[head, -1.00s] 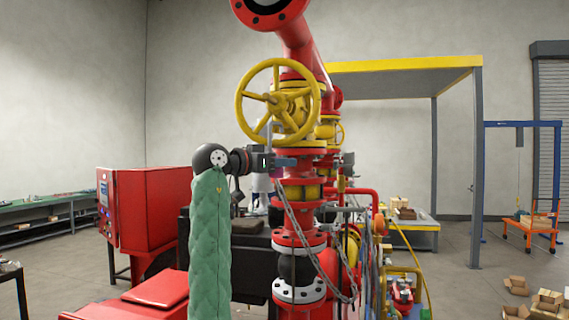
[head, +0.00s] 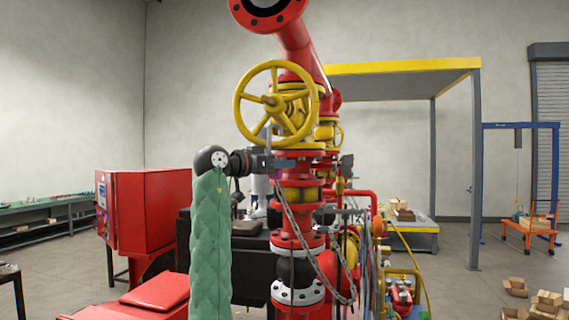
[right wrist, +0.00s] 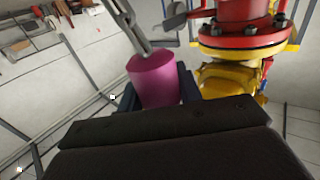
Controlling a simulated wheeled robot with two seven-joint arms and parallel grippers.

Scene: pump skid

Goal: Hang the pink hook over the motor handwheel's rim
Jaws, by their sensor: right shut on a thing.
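The pink hook shows in the right wrist view as a pink cylindrical grip (right wrist: 155,80) with a grey metal shank rising from its top. My right gripper (right wrist: 157,92) is shut on the pink grip. The shank's upper end is cut off by the frame edge. In the head view my right gripper (head: 277,164) is just below a large yellow spoked handwheel (head: 241,105), in front of the red pipe column. The pink grip cannot be made out there. I cannot tell whether the hook touches the rim. My left gripper is not in view.
A red valve column with flanges (head: 298,240) and a hanging chain (head: 318,262) stands close by my right arm. A smaller yellow handwheel is farther back. A red cabinet (head: 150,210) stands to the left. A yellow-topped frame (head: 400,66) stands behind at right.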

